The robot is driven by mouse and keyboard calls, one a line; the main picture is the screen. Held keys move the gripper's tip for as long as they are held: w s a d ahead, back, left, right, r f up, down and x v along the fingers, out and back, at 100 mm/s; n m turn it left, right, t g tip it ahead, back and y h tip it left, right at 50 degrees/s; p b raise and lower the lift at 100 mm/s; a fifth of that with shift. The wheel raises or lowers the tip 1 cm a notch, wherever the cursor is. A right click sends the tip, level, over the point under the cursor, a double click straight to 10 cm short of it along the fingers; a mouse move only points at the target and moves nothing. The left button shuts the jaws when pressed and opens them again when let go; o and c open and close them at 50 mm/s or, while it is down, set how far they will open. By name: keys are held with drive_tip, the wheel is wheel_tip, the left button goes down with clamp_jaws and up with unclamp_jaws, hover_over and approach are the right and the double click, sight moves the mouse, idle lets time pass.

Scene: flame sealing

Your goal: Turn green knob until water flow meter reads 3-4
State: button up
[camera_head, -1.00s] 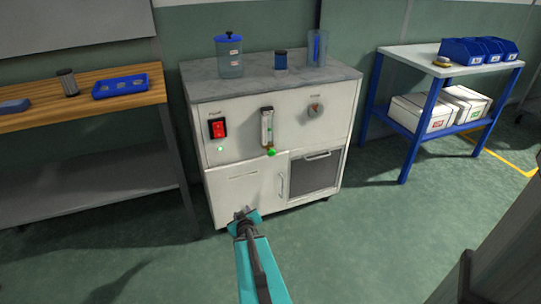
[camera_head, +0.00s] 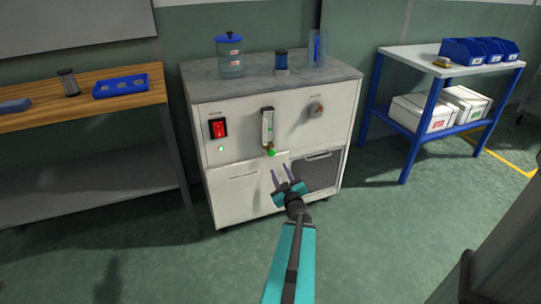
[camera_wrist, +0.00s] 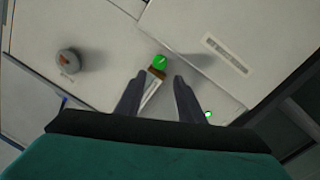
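The green knob (camera_head: 271,153) sits at the bottom of the water flow meter (camera_head: 267,127) on the front of the white machine. The meter's reading is too small to make out. My gripper (camera_head: 281,173) is open and empty, below and slightly right of the knob, its fingers pointing up towards it. In the wrist view my gripper (camera_wrist: 157,77) shows a clear gap between the fingers, which do not touch the knob.
A red switch (camera_head: 218,128) with a green light is left of the meter, and a grey dial (camera_head: 316,110) is right. Containers stand on the machine's top (camera_head: 262,82). A wooden bench (camera_head: 110,101) is left; a blue-framed table (camera_head: 425,56) is right.

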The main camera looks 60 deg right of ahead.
sight(272, 154)
drive_tip(key=shift+w, duration=0.1)
drive_tip(key=shift+b+x, duration=0.9)
drive_tip(key=shift+x, duration=5.95)
